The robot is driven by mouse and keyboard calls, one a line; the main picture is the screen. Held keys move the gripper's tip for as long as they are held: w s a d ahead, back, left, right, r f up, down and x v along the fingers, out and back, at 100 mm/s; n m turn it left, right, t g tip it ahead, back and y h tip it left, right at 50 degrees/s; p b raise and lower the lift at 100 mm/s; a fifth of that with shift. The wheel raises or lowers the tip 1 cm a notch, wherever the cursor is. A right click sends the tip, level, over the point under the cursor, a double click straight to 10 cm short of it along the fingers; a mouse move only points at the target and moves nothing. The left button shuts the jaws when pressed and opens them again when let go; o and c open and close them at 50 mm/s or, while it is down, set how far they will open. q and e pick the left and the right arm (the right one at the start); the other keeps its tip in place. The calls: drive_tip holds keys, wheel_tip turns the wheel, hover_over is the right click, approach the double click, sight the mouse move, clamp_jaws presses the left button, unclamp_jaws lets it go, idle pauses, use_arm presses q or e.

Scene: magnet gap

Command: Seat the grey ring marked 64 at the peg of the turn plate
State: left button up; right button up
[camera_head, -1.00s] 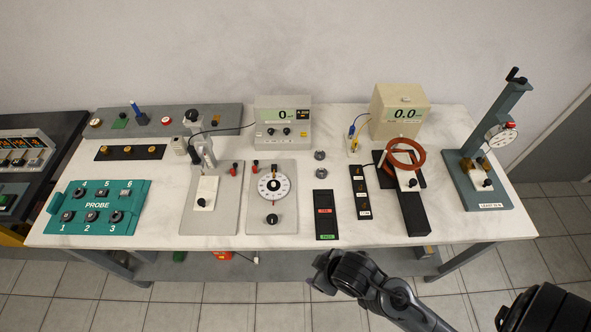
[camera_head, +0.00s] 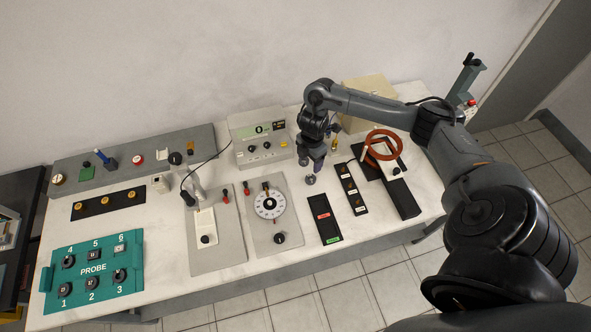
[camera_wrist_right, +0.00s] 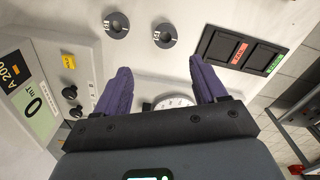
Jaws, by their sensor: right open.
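Two small grey rings show in the right wrist view, one at the top left (camera_wrist_right: 116,25) and one to its right (camera_wrist_right: 165,36). Each has a small white label that I cannot read for sure. In the head view a grey ring (camera_head: 310,180) sits on the bench just below my right gripper (camera_head: 317,162). In the wrist view my right gripper (camera_wrist_right: 159,68) is open, with purple fingers apart and nothing between them. The likely turn plate is the round white dial (camera_head: 270,204) on a grey panel; its peg is not clear. My left gripper is out of view.
A black panel (camera_head: 324,217) with red and green labels lies right of the dial. A meter box (camera_head: 260,137) stands behind. A red-brown coil (camera_head: 382,145) stands to the right. A teal probe box (camera_head: 92,270) is at front left.

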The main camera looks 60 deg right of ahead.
hover_over(311, 180)
wheel_tip(311, 180, down, 5)
drive_tip(key=shift+s+r+b, duration=0.1)
drive_tip(key=shift+r+b, duration=0.1)
drive_tip(key=shift+b, duration=0.2)
drive_tip(key=shift+f, duration=1)
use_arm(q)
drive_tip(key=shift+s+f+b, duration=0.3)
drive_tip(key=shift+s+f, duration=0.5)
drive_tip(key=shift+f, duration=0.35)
use_arm(e)
drive_tip(key=shift+d+f, duration=0.1)
drive_tip(key=shift+f, duration=1.95)
drive_tip(key=c, duration=1.1)
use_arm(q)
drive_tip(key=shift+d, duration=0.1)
use_arm(e)
drive_tip(key=shift+c, duration=0.3)
drive_tip(key=shift+r, duration=0.15)
